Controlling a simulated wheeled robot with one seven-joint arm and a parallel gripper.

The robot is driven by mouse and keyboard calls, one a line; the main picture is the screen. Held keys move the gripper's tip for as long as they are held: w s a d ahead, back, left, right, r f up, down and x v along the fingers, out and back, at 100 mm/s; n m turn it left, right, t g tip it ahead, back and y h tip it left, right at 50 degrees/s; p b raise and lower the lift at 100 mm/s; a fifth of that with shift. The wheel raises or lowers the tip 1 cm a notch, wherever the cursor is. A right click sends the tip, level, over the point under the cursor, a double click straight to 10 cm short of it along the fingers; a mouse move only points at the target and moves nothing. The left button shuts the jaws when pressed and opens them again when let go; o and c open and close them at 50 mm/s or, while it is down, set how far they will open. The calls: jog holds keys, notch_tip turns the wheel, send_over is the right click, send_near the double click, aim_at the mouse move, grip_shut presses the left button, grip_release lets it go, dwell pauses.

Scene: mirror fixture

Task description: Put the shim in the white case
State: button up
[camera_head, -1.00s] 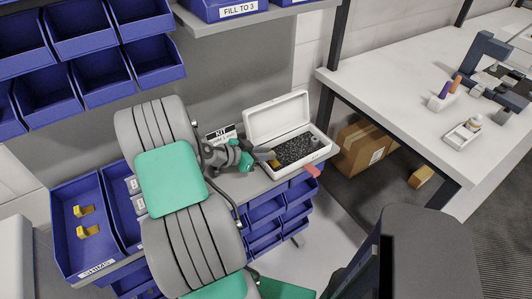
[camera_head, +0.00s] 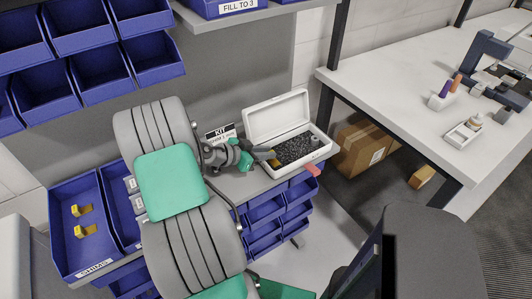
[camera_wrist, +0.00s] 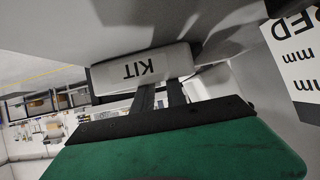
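The white case (camera_head: 325,151) stands open on the bench, lid up, with dark foam (camera_head: 294,149) inside. A yellow piece that looks like a shim (camera_head: 274,163) shows at the case's left end, close to my fingertips; whether it rests on the foam is unclear. My gripper (camera_head: 266,155) is at the left end of the case. In the wrist view its two dark fingers (camera_wrist: 161,92) stand apart with nothing visible between them, in front of the case's white KIT-marked wall (camera_wrist: 140,71). Two yellow shims (camera_head: 82,210) lie in the blue SHIMS bin (camera_head: 62,240).
A grey cylindrical part (camera_head: 314,141) sits at the case's right end. A red piece (camera_head: 312,169) juts at the bench's front edge. Blue drawers (camera_head: 265,222) lie below, and a white table (camera_head: 400,80) is at right.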

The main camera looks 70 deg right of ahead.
jog(key=shift+s+a+f+p, duration=0.15)
jog(key=shift+a+p, duration=0.2)
jog(key=shift+p, duration=0.3)
jog(key=v, duration=0.5)
jog(key=b+v, duration=0.1)
jog(key=v, duration=0.5)
jog(key=shift+w+d+r, duration=0.1)
jog(key=shift+w+r, duration=0.15)
jog(key=shift+w, duration=0.05)
jog(key=shift+w+r, duration=0.15)
jog(key=shift+r, duration=0.05)
